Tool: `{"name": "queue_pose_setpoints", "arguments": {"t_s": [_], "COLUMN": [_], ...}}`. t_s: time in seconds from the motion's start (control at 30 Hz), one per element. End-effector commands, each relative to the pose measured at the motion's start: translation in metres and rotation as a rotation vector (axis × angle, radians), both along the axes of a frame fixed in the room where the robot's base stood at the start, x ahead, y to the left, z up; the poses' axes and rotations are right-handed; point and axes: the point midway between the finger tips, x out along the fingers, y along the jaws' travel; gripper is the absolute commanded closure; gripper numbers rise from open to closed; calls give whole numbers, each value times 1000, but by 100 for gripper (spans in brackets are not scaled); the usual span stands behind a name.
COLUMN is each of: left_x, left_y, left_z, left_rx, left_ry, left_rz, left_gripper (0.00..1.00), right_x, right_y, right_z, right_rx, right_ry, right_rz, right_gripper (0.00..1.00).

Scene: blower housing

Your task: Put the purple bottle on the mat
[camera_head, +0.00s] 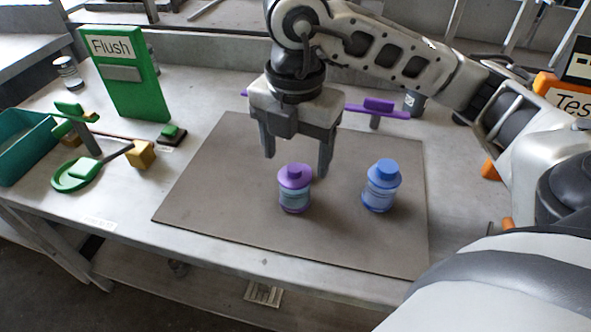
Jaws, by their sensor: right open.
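The purple bottle (295,188) stands upright on the grey-brown mat (215,205), near its middle. A blue bottle (381,186) stands upright on the mat to its right. My right gripper (297,165) points down just above and behind the purple bottle, its two fingers spread wide. Nothing shows between its fingers, and it looks apart from the bottle. My left gripper does not show.
A green "Flush" panel (127,75) stands at the back left, near a teal bin (25,150) and a green round stand (76,175). A purple bar-shaped fixture (378,106) is behind the mat. An orange sign (562,95) is at right. The mat's left and front are clear.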

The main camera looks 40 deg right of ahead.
Motion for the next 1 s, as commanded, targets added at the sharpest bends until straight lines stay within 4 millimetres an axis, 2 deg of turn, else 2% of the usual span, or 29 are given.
{"name": "queue_pose_setpoints", "arguments": {"t_s": [0.03,0.13,0.3,1.0], "left_x": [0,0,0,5], "left_y": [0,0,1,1], "left_z": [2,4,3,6], "left_rx": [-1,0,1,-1], "left_ry": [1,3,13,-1], "left_rz": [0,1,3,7], "left_gripper": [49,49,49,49], "right_x": [1,1,0,0], "right_y": [1,0,0,0], "right_z": [13,29,44,45], "right_rx": [1,1,0,0], "right_ry": [-5,-3,0,1], "right_rz": [-1,-1,-1,-1], "right_gripper": [31,31,31,31]}}
